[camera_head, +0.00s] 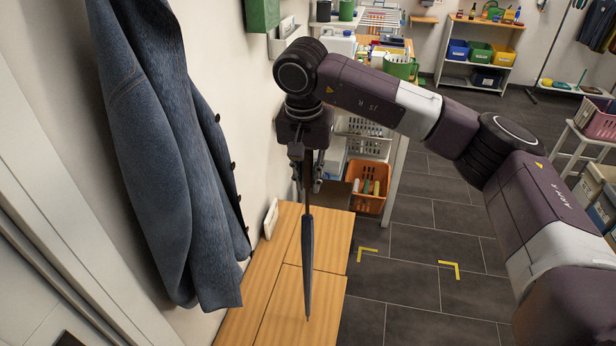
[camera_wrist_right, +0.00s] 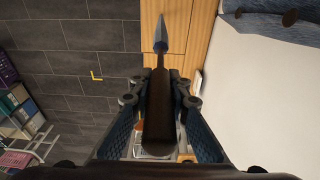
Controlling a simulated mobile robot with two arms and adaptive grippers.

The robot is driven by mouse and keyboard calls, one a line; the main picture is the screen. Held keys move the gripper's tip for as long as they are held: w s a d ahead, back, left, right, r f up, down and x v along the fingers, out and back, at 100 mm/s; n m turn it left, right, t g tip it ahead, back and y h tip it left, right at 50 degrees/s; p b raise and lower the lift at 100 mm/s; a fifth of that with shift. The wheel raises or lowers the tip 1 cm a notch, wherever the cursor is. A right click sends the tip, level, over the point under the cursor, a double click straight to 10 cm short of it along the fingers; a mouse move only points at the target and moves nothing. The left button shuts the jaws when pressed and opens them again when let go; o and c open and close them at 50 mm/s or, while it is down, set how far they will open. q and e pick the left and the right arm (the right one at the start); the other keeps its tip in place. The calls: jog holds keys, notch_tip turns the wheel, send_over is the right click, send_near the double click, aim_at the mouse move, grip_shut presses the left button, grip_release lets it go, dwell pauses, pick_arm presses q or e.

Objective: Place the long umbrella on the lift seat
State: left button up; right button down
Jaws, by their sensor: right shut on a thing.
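My right gripper (camera_head: 306,176) is shut on the long umbrella (camera_head: 307,250), a dark, closed umbrella that hangs nearly upright with its tip down. In the right wrist view the brown handle (camera_wrist_right: 159,120) of the umbrella lies between the two fingers of the right gripper (camera_wrist_right: 160,98), and the shaft and pointed tip reach away from me. The wooden lift seat (camera_head: 265,290) is below and behind the umbrella; it also shows in the right wrist view (camera_wrist_right: 197,38). In the head view the tip overlaps the seat, and I cannot tell whether it touches. My left gripper is not in view.
A blue denim jacket (camera_head: 170,150) hangs on the left wall beside the seat. An orange basket (camera_head: 369,204) stands beyond the seat near a desk. Yellow corner marks (camera_head: 449,268) lie on the open dark tiled floor to the right. Shelves with bins (camera_head: 479,52) stand farther back.

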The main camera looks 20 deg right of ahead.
jog(key=shift+f, duration=0.35)
jog(key=shift+f, duration=0.1)
jog(key=c, duration=1.8)
grip_release()
